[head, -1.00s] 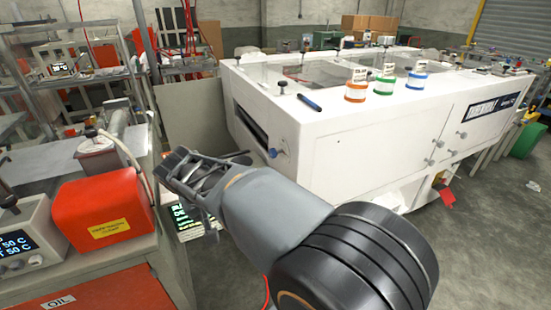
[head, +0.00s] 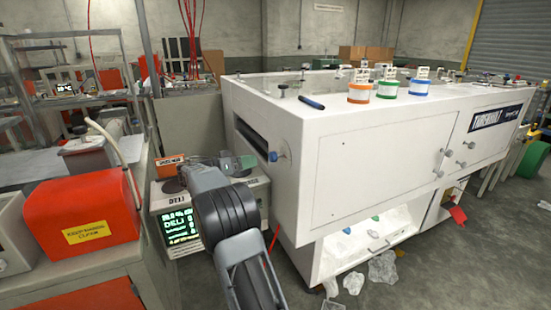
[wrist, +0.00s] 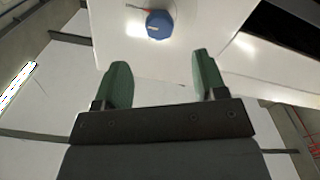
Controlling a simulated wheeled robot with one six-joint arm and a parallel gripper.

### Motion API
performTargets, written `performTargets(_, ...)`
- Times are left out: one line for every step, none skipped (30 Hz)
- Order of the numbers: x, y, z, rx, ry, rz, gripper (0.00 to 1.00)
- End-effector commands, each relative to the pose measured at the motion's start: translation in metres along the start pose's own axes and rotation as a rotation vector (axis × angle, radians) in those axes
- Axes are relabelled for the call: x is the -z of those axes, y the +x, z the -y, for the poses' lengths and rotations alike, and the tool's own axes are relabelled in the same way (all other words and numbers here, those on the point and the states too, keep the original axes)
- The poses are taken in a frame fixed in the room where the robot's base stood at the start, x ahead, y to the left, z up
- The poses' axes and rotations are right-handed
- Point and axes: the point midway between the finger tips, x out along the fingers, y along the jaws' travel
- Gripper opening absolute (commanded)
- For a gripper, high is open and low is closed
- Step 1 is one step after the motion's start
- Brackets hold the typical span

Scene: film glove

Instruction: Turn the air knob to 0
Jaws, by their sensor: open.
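A round blue knob (head: 273,156) sits on the left end face of the white cabinet (head: 350,180). In the wrist view the blue knob (wrist: 158,25) is beyond the fingertips, near the top of the picture, with a small light mark on its face and a red line beside it. My gripper (wrist: 160,66) is open and empty, its two green fingers apart and clear of the knob. In the head view my gripper (head: 236,163) is left of the knob, partly hidden by my arm. The knob's setting is too small to read.
A dark slot (head: 250,138) runs beside the knob. A box with a lit green display (head: 180,225) stands below my arm. A red machine (head: 80,208) is at left. Pots, including a green one (head: 388,89), stand on the cabinet.

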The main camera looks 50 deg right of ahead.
Motion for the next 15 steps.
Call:
performTargets(0.000, 0.012, -0.001, -0.003, -0.001, 0.002, 0.65)
performTargets(0.000, 0.017, -0.001, -0.003, -0.002, 0.002, 0.65)
performTargets(0.000, 0.026, -0.001, -0.003, -0.002, 0.003, 0.65)
performTargets(0.000, 0.031, -0.001, -0.002, -0.002, 0.003, 0.65)
performTargets(0.000, 0.037, -0.001, -0.002, -0.002, 0.003, 0.65)
performTargets(0.000, 0.045, -0.001, -0.002, -0.002, 0.003, 0.65)
performTargets(0.000, 0.050, -0.001, -0.001, -0.002, 0.003, 0.65)
performTargets(0.000, 0.055, -0.001, -0.002, -0.002, 0.002, 0.65)
performTargets(0.000, 0.062, -0.001, -0.001, -0.002, 0.002, 0.65)
performTargets(0.000, 0.066, -0.001, 0.000, -0.002, 0.002, 0.65)
performTargets(0.000, 0.071, -0.001, -0.001, -0.002, 0.003, 0.65)
performTargets(0.000, 0.077, -0.001, 0.000, -0.002, 0.003, 0.65)
performTargets(0.000, 0.080, 0.000, 0.001, -0.002, 0.003, 0.65)
performTargets(0.000, 0.084, 0.000, 0.001, -0.002, 0.003, 0.65)
performTargets(0.000, 0.088, 0.000, 0.000, -0.002, 0.003, 0.65)
